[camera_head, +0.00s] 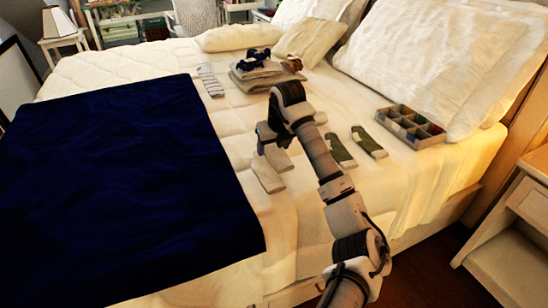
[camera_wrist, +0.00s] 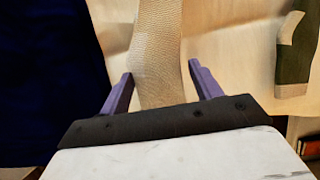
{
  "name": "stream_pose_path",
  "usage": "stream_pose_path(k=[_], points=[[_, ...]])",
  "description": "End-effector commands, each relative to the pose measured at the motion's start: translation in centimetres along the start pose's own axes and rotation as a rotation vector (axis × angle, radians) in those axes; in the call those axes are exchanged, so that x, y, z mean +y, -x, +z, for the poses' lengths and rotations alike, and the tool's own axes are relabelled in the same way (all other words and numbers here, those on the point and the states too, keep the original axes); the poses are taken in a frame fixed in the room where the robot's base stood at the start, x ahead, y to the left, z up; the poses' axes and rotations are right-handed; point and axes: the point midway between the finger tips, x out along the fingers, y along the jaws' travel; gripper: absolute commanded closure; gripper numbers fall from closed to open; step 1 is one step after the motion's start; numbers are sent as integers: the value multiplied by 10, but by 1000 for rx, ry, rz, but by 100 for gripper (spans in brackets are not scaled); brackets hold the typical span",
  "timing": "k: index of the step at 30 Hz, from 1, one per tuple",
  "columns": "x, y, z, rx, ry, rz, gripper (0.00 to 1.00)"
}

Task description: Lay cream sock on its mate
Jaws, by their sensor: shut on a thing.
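My gripper (camera_head: 268,148) is low over the bed, partly hidden behind my own arm in the head view. In the wrist view its two purple fingers (camera_wrist: 159,72) stand either side of a cream knitted sock (camera_wrist: 158,45), and it is shut on this sock. In the head view a cream sock (camera_head: 279,158) shows just under the gripper. Another cream sock piece (camera_head: 267,176) lies on the bed close in front of it. The two look close together or overlapping; I cannot tell whether they touch.
A navy blanket (camera_head: 120,190) covers the bed to the left. Green-and-cream socks (camera_head: 369,142) lie to the right, near a divided box (camera_head: 410,127). A striped sock (camera_head: 210,80) and a folded stack (camera_head: 256,75) with dark socks lie farther back. Pillows stand behind.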

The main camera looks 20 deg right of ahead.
Motion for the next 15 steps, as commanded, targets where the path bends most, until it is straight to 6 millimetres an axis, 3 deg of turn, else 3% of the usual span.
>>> stream_pose_path(k=[11, 15], points=[[0, -39, -17, 0, -1, 2, 58], [0, -42, -18, -1, 0, 0, 58]])
